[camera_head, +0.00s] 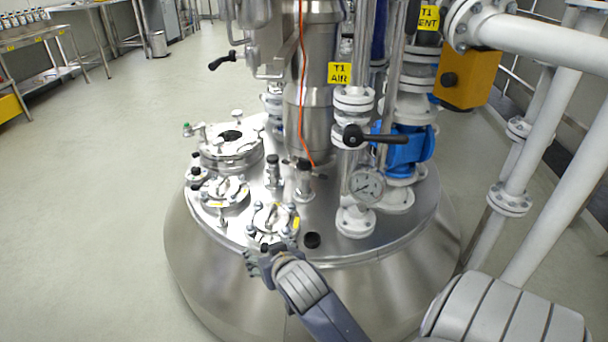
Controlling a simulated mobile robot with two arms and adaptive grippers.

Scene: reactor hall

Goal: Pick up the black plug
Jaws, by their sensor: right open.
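A small round black plug (312,240) sits on the front part of the steel reactor lid (330,222), just right of a clamped flanged port. My right gripper (264,250) is at the lid's front edge, left of the plug and slightly nearer to me. It is open and apart from the plug. Its fingers are small in view and partly blend with the clamps of the port behind them. My left gripper is not in view.
The flanged port (274,222) with clamps stands close to my right gripper. A pressure gauge (367,186) and a white flanged pipe (355,220) rise right of the plug. A black-handled valve (372,136) is above. White pipes (530,150) fill the right side.

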